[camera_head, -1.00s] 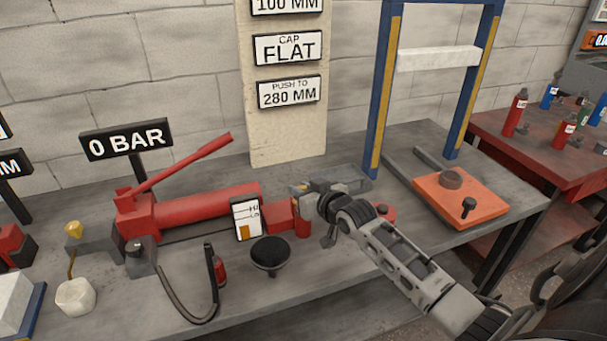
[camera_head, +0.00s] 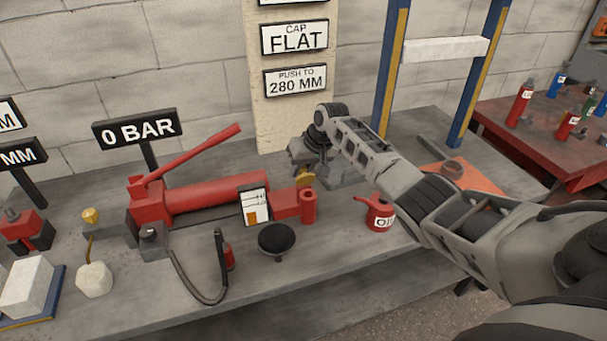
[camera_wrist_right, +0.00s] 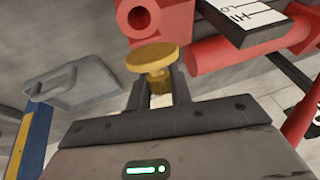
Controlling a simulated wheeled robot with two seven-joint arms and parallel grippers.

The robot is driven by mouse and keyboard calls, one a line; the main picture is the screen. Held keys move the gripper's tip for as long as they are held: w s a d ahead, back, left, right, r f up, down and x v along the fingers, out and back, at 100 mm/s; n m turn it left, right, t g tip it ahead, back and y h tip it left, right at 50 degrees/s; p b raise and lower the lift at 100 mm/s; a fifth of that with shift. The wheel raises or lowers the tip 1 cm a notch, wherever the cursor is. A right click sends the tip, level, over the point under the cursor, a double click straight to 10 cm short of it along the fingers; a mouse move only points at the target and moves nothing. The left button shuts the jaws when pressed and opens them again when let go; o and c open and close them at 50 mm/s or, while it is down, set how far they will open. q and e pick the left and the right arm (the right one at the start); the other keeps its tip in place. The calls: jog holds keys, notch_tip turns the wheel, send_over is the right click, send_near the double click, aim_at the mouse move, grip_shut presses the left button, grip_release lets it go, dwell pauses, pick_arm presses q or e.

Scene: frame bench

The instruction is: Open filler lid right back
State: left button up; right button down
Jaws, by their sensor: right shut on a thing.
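My right gripper (camera_head: 305,172) is above the right end of the red pump (camera_head: 215,196). It is shut on a yellow round cap (camera_head: 305,180), which the right wrist view shows between the fingers (camera_wrist_right: 158,90) with its flat head (camera_wrist_right: 158,57) facing out. The red filler neck (camera_head: 308,208) stands just below the cap in the head view. Its open round hole (camera_wrist_right: 140,18) shows in the wrist view, and the cap looks apart from it. A white HI/LO level gauge (camera_head: 254,206) is beside the neck. My left gripper is not in view.
A black funnel (camera_head: 276,239) stands in front of the pump. A red oil can (camera_head: 379,214) is to the right. A grey tray (camera_wrist_right: 75,85) lies near the gripper. A blue press frame (camera_head: 392,70) rises behind my arm. A "0 BAR" sign (camera_head: 137,130) stands behind the pump.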

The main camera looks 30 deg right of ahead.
jog(key=shift+w+f+g+b, duration=0.2)
jog(key=shift+f+g+b, duration=0.05)
jog(key=shift+g+b, duration=0.3)
pick_arm(q)
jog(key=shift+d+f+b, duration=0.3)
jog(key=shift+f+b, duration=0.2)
jog(key=shift+b, duration=0.05)
pick_arm(e)
jog(key=shift+w+g, duration=0.1)
jog(key=shift+g, duration=0.25)
jog(key=c, duration=1.3)
grip_release()
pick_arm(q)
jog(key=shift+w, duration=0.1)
pick_arm(e)
jog(key=shift+d+r, duration=0.1)
jog(key=shift+r, duration=0.05)
pick_arm(q)
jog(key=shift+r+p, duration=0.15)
jog(key=shift+p, duration=0.15)
pick_arm(e)
jog(key=v, duration=1.5)
jog(key=shift+w+d+r, duration=0.15)
jog(key=shift+d+r, duration=0.15)
